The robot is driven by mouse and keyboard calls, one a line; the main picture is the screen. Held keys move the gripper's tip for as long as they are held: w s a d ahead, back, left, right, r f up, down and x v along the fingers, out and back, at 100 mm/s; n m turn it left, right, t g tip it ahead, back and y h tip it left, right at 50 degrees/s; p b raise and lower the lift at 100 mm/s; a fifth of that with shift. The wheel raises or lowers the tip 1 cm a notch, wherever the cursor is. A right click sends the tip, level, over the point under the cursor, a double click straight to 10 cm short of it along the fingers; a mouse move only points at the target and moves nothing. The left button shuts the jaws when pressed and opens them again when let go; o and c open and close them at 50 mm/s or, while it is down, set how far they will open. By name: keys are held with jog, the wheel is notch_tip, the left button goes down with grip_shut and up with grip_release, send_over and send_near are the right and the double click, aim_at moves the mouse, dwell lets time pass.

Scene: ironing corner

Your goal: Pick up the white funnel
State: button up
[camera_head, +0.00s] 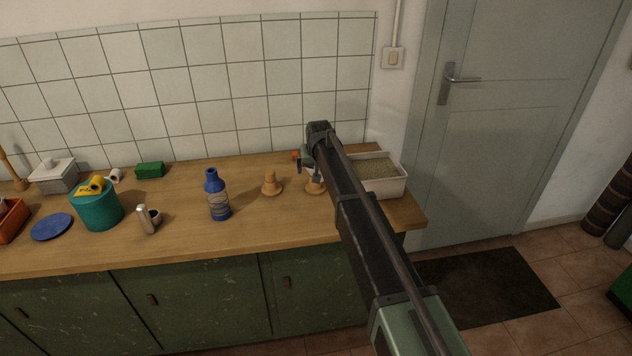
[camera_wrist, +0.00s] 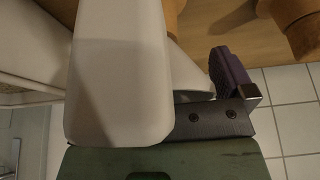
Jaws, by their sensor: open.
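In the wrist view a white, cone-like piece (camera_wrist: 190,78) that looks like the white funnel lies behind a large smooth white form (camera_wrist: 118,85). The large form is close to the camera and hides much of it; I cannot tell what the form is. One purple finger of my gripper shows right of the cone-like piece, on a dark bracket; the other finger is hidden. My gripper (camera_head: 305,162) is open, low over the right part of the counter in the head view. I cannot make out the funnel there. Whether a finger touches it is unclear.
A white tray of sandy grain (camera_head: 398,186) stands right of my arm. Wooden pieces (camera_head: 271,184) (camera_head: 316,187) and a blue bottle (camera_head: 217,194) stand close by on the left. A teal canister (camera_head: 97,208) and blue disc (camera_head: 51,227) are farther left on the wooden counter (camera_head: 180,245).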

jog(key=shift+r, duration=0.15)
jog(key=shift+c, duration=0.5)
jog(key=c, duration=0.6)
jog(key=shift+r, duration=0.1)
jog(key=shift+c, duration=0.2)
notch_tip(320, 180, up, 20)
jog(key=p, duration=2)
